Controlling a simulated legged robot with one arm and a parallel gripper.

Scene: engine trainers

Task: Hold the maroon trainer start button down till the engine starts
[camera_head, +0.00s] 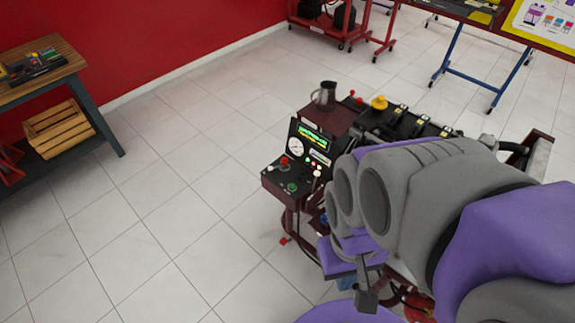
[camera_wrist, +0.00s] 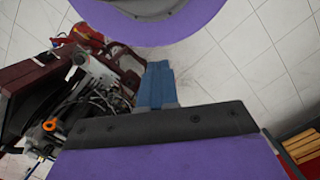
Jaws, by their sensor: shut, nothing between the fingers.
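The maroon trainer (camera_head: 332,122) stands right of centre in the head view, with a black control panel (camera_head: 273,179) at its near left end. The panel carries a red knob (camera_head: 284,160), a green button (camera_head: 292,188), a round gauge and a lit green display. No start label is readable. In the wrist view, my gripper (camera_wrist: 157,66) shows blue fingers shut with nothing between them. Part of the trainer (camera_wrist: 28,78) is at the left there, apart from the fingers. My arm hides much of the trainer's right side in the head view.
A metal jug (camera_head: 324,96) stands on the trainer's top. A wooden bench (camera_head: 72,68) with a crate (camera_head: 60,128) on its shelf is at the left by the red wall. Stands with blue legs are at the back right. White tiled floor left of the trainer is clear.

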